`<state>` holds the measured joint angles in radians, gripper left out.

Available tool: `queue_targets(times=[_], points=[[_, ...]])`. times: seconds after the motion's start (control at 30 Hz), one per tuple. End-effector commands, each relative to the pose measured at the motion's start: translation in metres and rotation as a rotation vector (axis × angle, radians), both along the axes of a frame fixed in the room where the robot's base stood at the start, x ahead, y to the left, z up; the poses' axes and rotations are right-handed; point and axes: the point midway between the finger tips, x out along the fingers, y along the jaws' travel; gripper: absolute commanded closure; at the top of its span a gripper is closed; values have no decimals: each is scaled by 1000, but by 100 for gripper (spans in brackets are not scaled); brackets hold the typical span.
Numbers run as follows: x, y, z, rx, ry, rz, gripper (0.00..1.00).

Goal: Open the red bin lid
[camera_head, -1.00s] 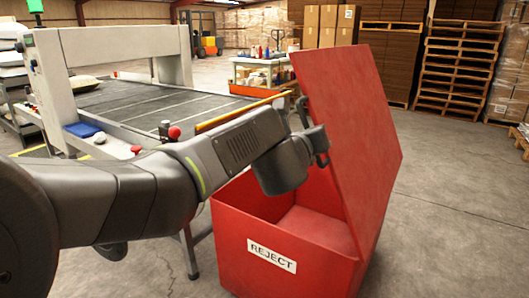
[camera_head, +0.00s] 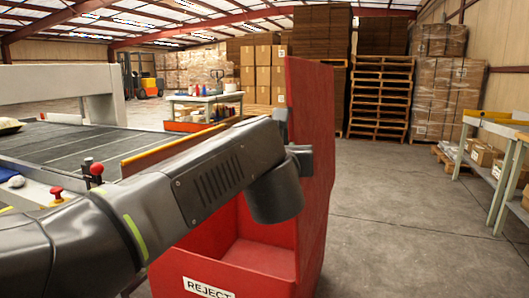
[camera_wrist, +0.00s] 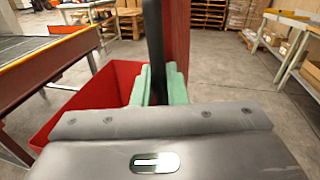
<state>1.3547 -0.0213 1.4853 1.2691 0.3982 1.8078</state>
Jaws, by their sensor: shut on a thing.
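The red bin (camera_head: 172,268) with a "REJECT" label stands in front of me, and its inside is visible. Its red lid (camera_head: 312,110) stands raised and about upright, seen nearly edge-on. In the wrist view the lid (camera_wrist: 178,35) rises behind a dark upright bar (camera_wrist: 154,45), which looks like its handle. My gripper (camera_wrist: 158,84) has its green finger pads closed on this bar. In the head view my gripper (camera_head: 292,150) is at the lid's left side, partly hidden by my wrist.
A conveyor (camera_head: 60,148) with red buttons is at left. A work table (camera_head: 203,105) stands behind the bin. Pallets (camera_head: 380,95) and boxes are at the back. A bench (camera_head: 497,160) is at right. The floor between bin and bench is clear.

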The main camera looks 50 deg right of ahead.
Motion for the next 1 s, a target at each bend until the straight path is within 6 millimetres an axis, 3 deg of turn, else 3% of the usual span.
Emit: queue_targets(times=[0.3,0.33,0.4,0.43,0.83,1.0], points=[[0,0,-4,6,2,1,100],[0,0,-4,6,2,1,86],[0,0,-4,6,2,1,72],[0,0,-3,5,1,2,71],[0,1,-1,1,0,0,71],[-8,12,1,1,-1,0,71]])
